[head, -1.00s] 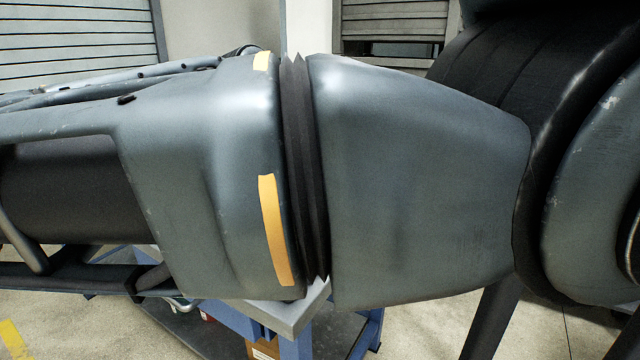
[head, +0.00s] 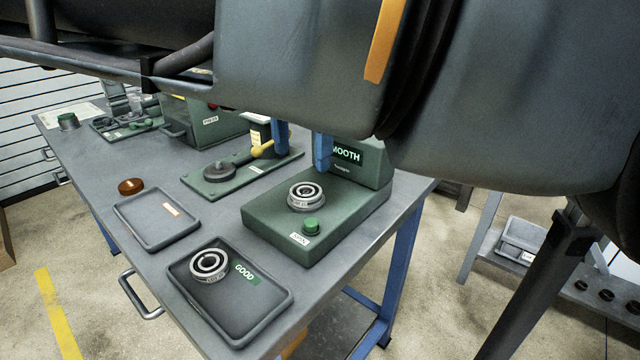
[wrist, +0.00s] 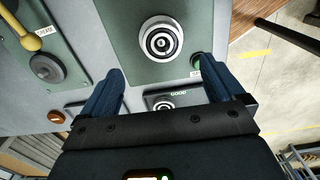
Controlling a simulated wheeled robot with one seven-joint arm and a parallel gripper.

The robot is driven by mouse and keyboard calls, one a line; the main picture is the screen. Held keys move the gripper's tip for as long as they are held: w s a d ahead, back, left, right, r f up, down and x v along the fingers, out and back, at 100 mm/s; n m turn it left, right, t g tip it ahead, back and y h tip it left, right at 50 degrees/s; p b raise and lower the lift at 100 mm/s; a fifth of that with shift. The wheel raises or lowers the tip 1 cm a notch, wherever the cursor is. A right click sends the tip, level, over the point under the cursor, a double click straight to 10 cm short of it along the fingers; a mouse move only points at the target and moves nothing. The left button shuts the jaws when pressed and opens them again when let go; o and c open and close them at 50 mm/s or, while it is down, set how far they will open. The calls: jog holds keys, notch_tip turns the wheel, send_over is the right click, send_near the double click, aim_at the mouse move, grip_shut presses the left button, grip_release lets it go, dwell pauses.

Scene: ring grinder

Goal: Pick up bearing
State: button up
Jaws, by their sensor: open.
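One silver bearing (head: 305,196) sits on the green test station with the SMOOTH display; it also shows at the top middle of the wrist view (wrist: 161,40). A second bearing (head: 209,264) lies in the dark tray marked GOOD (head: 262,327); part of it shows lower down in the wrist view (wrist: 164,106). My gripper (head: 301,148) has blue fingers, open and empty, above the bench near the station. In the wrist view, the station bearing lies beyond the fingertips (wrist: 161,70), sideways between them. Nothing is held.
The green test station (head: 345,220) has a green button (head: 311,226) in front of the bearing. An empty tray (head: 150,238), a brown round piece (head: 131,186) and a grease fixture with a yellow-handled lever (head: 225,170) stand left. My arm hides the top of the head view.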

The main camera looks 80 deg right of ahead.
aim_at(305, 193)
jog(key=shift+s+f+p, duration=0.15)
jog(key=shift+f+p, duration=0.15)
jog(key=shift+f, duration=1.65)
jog(key=shift+s+f+p, duration=0.1)
jog(key=shift+f+p, duration=0.15)
jog(key=shift+f, duration=1.65)
jog(key=shift+r, duration=0.1)
jog(key=c, duration=1.4)
